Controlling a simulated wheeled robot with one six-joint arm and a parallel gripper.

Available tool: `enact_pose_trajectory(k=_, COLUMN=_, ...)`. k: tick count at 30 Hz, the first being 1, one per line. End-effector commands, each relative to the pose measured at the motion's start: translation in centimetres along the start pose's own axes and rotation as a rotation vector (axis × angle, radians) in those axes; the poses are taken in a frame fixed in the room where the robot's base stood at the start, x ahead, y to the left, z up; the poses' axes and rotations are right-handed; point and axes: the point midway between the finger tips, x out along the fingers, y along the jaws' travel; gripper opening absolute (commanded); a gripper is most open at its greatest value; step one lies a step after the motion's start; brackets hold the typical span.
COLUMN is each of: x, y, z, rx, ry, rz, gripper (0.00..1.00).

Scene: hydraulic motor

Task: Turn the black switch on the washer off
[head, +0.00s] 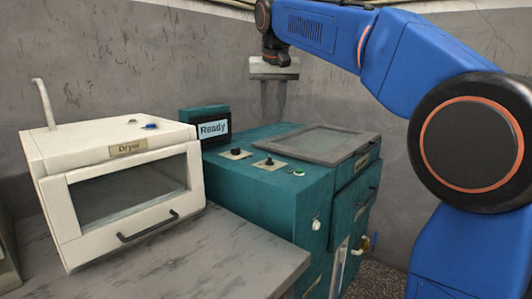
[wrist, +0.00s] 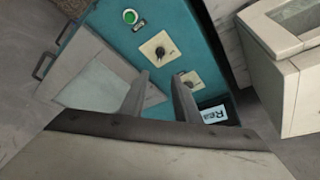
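The washer (head: 265,205) is a teal machine with a lit "Ready" display (head: 212,129) at its back left. Its top has two small black switches on cream plates, a left one (head: 235,152) and a right one (head: 269,162), and a green button (head: 298,173). The wrist view also shows the right switch (wrist: 160,51), the left switch (wrist: 187,83) and the green button (wrist: 130,17). My gripper (head: 273,108) hangs above the washer, fingers pointing down, apart and empty. In the wrist view the fingertips (wrist: 161,78) appear near both switches but touch neither.
A white dryer (head: 125,180) with a blue knob stands on a grey table (head: 180,265) left of the washer. A flat framed lid (head: 322,144) lies on the washer's top right. Grey walls stand behind. Space above the washer's switches is clear.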

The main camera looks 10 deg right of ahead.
Motion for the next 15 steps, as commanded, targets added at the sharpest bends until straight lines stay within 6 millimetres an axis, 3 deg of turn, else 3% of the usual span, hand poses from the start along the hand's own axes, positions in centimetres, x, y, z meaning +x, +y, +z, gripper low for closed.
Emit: enact_pose_trajectory(k=15, x=8.2, y=0.1, z=0.1, rx=0.000, ry=-0.003, rz=0.001, gripper=0.29)
